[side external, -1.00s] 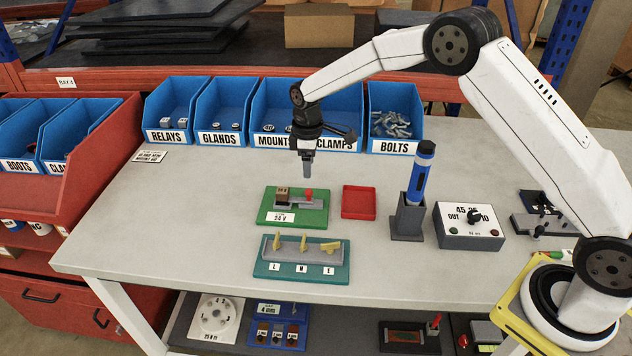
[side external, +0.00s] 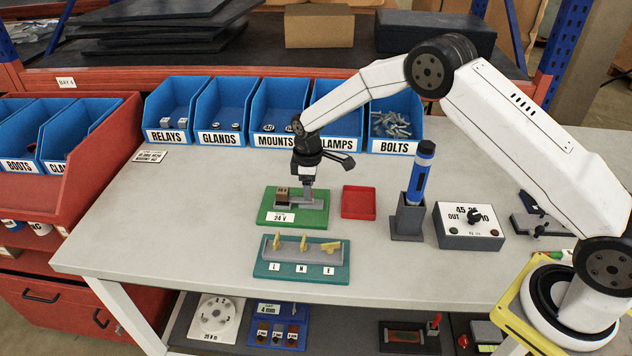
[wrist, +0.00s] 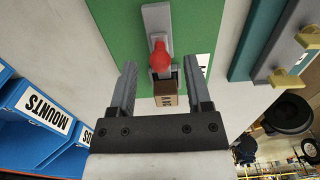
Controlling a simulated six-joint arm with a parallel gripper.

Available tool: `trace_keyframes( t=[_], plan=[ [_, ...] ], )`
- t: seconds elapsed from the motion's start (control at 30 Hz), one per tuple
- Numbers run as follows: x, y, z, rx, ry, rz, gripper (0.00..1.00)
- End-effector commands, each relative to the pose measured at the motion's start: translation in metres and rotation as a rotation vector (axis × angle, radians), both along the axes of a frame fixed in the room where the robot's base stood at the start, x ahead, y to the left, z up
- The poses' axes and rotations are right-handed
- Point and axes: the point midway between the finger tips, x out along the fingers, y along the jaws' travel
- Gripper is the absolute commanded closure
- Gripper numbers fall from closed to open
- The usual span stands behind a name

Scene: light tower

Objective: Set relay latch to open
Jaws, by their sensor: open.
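The relay fixture is a green board (side external: 318,218) on the bench with a grey socket and a white "24 V" label. A brown relay block (side external: 281,193) sits at the left of the socket. The latch has a red knob (wrist: 159,57), seen in the wrist view on a grey bar (wrist: 157,18); in the side view my gripper hides it. My gripper (side external: 307,203) is low over the board, pointing down at the latch. In the wrist view my gripper (wrist: 158,78) is open, with one finger on each side of the red knob.
A teal board (side external: 300,272) with yellow levers lies in front. A red tray (side external: 358,202) and a blue tool in a stand (side external: 408,222) are to the right. Blue bins (side external: 221,138) line the back. Bare bench lies left of the green board.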

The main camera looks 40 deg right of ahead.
Motion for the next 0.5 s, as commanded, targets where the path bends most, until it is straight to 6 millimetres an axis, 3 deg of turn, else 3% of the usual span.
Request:
trace_keyframes(
  t=[0.37, 0.4, 0.5],
  plan=[
    [-0.0001, 0.0000, -0.0066, 0.000, 0.000, 0.000, 0.36],
    [-0.0001, -0.0001, -0.0066, 0.000, 0.000, 0.000, 0.40],
    [-0.0001, 0.0000, -0.0064, 0.000, 0.000, 0.000, 0.71]
  ],
)
